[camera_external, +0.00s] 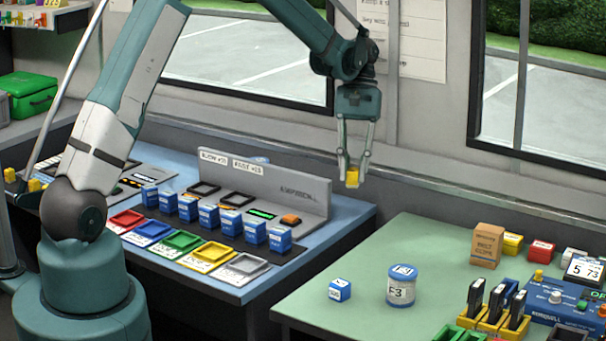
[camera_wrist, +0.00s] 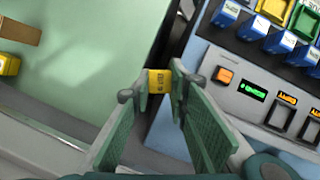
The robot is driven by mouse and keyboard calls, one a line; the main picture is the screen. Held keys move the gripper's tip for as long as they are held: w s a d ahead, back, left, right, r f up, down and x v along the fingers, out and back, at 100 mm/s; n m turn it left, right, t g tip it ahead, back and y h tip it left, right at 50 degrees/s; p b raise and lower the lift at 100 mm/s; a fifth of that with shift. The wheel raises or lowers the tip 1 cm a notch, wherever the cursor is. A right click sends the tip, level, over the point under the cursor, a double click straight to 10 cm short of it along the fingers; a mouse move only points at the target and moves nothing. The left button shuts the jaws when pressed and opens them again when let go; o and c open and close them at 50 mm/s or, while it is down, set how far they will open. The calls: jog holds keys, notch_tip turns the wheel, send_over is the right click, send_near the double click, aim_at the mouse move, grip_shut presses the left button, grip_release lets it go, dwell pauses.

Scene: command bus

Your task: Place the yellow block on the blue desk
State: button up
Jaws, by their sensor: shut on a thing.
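My gripper (camera_external: 354,165) is shut on a small yellow block (camera_external: 352,178), which it holds in the air by its fingertips. In the wrist view, the yellow block (camera_wrist: 159,81), with dark marks on its face, sits between the fingertips. The blue desk (camera_external: 348,218) stands left of the green desk in the external view. The block shows near the blue desk's back right corner there. In the wrist view, it shows over the strip between the green desk at left and the blue desk at right. Its exact height cannot be told.
The blue desk holds a grey console (camera_external: 290,186), several blue blocks and coloured trays (camera_external: 206,257). The green desk (camera_external: 400,255) holds a blue block (camera_external: 340,290), a blue-lidded can (camera_external: 401,287), a brown box (camera_external: 487,246) and another yellow block (camera_external: 512,243). A wall and windows stand behind.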

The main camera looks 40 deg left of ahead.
jog(key=s+d+n+t+h, duration=0.1)
jog(key=s+d+n, duration=0.3)
jog(key=d, duration=0.9)
jog(key=s+d+f+n+t+h+b, duration=0.1)
jog(key=s+d+n, duration=0.3)
jog(key=d, duration=1)
jog(key=s+d+f+n+t, duration=0.1)
jog(key=s+d+n, duration=0.3)
jog(key=d, duration=0.9)
jog(key=shift+d+f+n+t+h, duration=0.15)
jog(key=shift+d+n+t+h, duration=0.25)
jog(key=shift+n+t, duration=0.3)
jog(key=shift+f+b, duration=0.7)
jog(key=shift+f, duration=2.4)
jog(key=shift+f, duration=1.9)
jog(key=shift+f+b, duration=0.1)
jog(key=shift+b, duration=0.25)
jog(key=o, duration=0.9)
